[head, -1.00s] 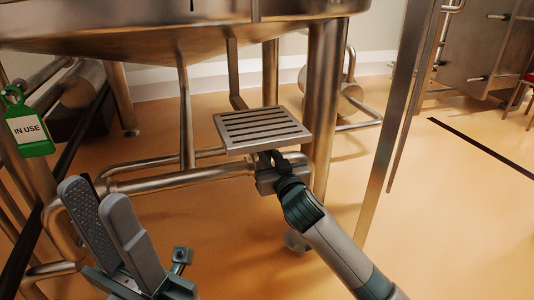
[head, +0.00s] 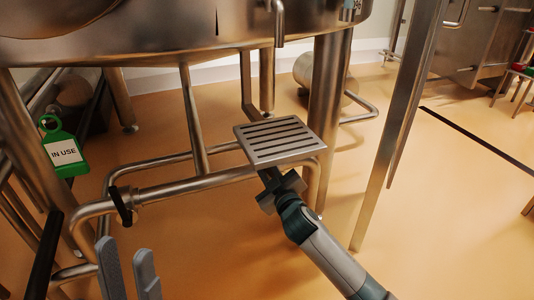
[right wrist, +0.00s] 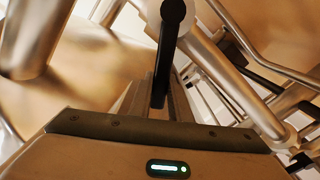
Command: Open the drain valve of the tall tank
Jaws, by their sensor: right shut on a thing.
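A steel tank (head: 180,45) on legs fills the top of the head view. A horizontal pipe (head: 190,185) runs below it, with a black lever handle (head: 121,206) at its left end. My right gripper (head: 272,181) is by the pipe's right end, under a slotted plate that partly hides it. In the right wrist view, a black lever with a round hub (right wrist: 171,16) reaches down between the fingers, which are shut on it. I cannot tell the lever's exact angle to its pipe. My left gripper (head: 130,272) is at the bottom left, open and empty, its fingers apart.
The slotted steel plate (head: 279,139) stands just above my right gripper. A green "IN USE" tag (head: 63,150) hangs at the left. Tank legs (head: 325,110) and a slanted steel post (head: 390,150) flank my right arm. Open orange floor (head: 450,220) lies to the right.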

